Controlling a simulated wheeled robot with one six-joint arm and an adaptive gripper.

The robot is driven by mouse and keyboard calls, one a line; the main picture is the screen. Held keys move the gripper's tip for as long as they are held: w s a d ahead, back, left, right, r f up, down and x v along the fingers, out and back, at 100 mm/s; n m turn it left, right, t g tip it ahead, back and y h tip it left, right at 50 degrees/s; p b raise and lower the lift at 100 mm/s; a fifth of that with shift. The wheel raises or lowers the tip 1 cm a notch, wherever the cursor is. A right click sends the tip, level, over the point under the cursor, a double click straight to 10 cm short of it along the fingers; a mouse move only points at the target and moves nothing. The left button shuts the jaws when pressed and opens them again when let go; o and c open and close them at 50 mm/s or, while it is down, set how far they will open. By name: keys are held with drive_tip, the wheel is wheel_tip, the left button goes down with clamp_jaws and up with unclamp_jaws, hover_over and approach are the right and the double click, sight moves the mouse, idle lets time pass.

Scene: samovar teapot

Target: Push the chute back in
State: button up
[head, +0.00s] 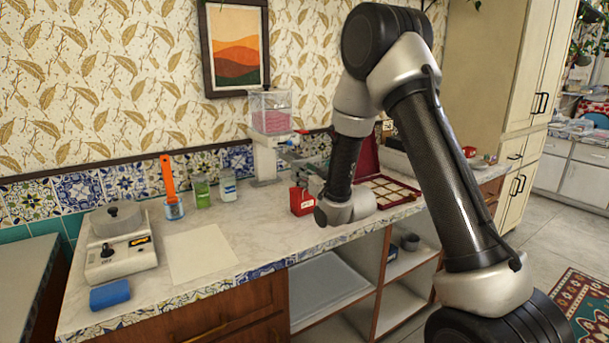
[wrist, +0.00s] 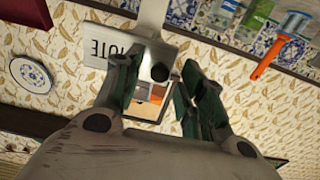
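The dispenser (head: 264,150) stands at the back of the counter, with a clear hopper of pink contents on a white body. A pale grey metal part with dark lettering (wrist: 105,50) shows between and beyond my fingers in the wrist view; it looks like the dispenser's chute area, but I cannot tell the chute's exact extent. My gripper (wrist: 160,70) has its two green-grey fingers apart, one on each side of a dark round knob-like spot. Whether they touch the metal is unclear. In the head view my gripper (head: 308,166) is partly hidden behind my wrist, right of the dispenser.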

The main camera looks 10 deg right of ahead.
drive_tip(key=shift+w, duration=0.15)
clamp_jaws()
drive_tip(key=x, duration=1.5)
drive_tip(key=shift+w+a+r, duration=0.1)
unclamp_jaws()
drive_tip(key=shift+w, duration=0.15)
